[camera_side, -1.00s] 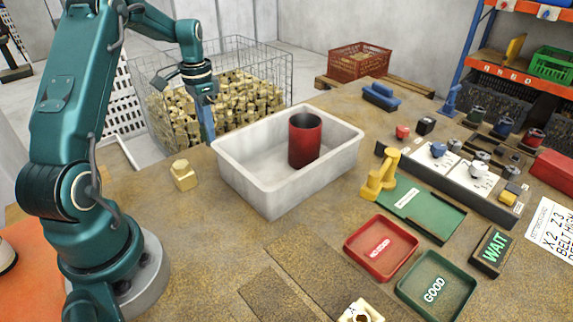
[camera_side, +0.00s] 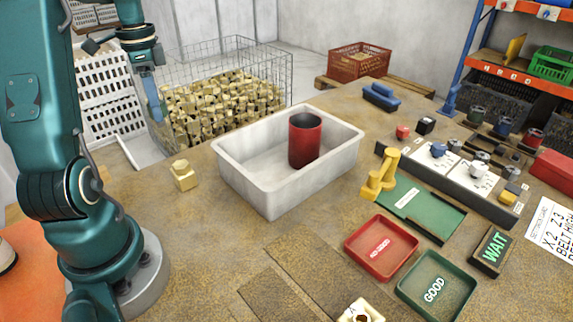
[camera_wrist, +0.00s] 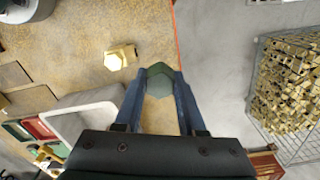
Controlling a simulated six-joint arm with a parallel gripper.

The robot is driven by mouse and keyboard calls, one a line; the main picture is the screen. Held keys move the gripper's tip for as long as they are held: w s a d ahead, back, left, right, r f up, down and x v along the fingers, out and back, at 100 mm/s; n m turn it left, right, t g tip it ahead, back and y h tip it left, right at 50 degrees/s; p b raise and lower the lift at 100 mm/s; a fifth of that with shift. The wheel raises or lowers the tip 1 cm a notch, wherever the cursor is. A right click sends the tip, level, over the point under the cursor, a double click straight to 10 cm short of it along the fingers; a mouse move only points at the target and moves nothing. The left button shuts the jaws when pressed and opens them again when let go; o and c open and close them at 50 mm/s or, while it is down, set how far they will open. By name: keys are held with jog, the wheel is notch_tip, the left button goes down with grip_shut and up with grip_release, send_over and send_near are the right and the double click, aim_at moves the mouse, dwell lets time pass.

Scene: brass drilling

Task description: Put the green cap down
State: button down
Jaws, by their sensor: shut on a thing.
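The green cap (camera_wrist: 158,80) is between the blue fingertips of my gripper (camera_wrist: 159,84) in the wrist view. It is a small dull green piece with an angular outline, and my gripper is shut on it. In the side view my gripper (camera_side: 161,112) hangs to the left of the white bin, in front of the wire cage. The cap cannot be made out there. In the wrist view the cap appears near the table's edge, and its height above the table is hard to tell.
A brass piece (camera_side: 183,175) stands alone on the table (camera_side: 215,235), left of the white bin (camera_side: 262,192). A red cylinder (camera_side: 305,140) stands in the bin. A wire cage (camera_side: 287,85) of brass parts stands beyond the table. Red (camera_side: 362,262) and green (camera_side: 412,286) trays lie at front right.

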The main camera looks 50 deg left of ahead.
jog(key=w+d+m, duration=0.3)
jog(key=d+m, duration=0.4)
jog(key=d, duration=0.7)
jog(key=w+d+m, duration=0.3)
jog(key=d+m, duration=0.5)
jog(key=d, duration=0.7)
jog(key=d+f, duration=0.2)
jog(key=d, duration=0.1)
jog(key=d+f, duration=0.2)
jog(key=d, duration=0.2)
jog(key=d+f, duration=0.2)
jog(key=d, duration=0.2)
jog(key=shift+s, duration=0.35)
jog(key=shift+f, duration=2)
jog(key=shift+f, duration=0.15)
jog(key=c, duration=0.5)
grip_release()
